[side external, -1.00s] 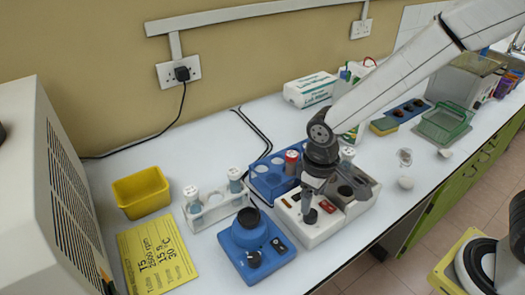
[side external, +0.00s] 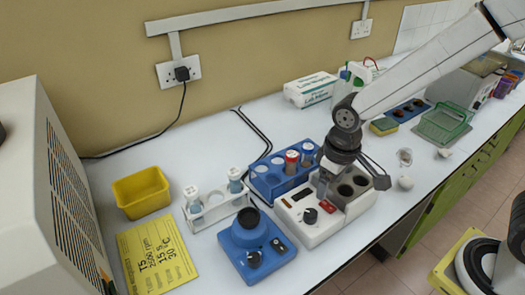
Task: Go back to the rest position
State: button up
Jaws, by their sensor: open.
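My gripper (side external: 352,185) hangs over the white block device (side external: 303,227), which has a black knob, a red switch and dark round wells. The jaws are spread apart, and I see nothing between them. The arm comes in from the upper right. The gripper and wrist hide part of the device's back and left wells. The blue tube rack (side external: 262,187) stands just left of the gripper and holds a red-brown tube (side external: 291,163) and a second tube (side external: 307,155), both upright.
A blue mixer (side external: 257,245) stands in front left, with a white rack (side external: 215,212) of two tubes and a yellow bin (side external: 142,192) behind it. A white box (side external: 310,90) and a green basket (side external: 443,124) stand farther back. Bare bench lies around the stopper-like pieces at right.

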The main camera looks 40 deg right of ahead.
jog(key=s+d+m+t, duration=0.1)
jog(key=s+d, duration=0.3)
jog(key=d, duration=0.4)
jog(key=shift+d+m+t, duration=0.25)
jog(key=shift+m+t, duration=0.15)
jog(key=shift+m, duration=0.4)
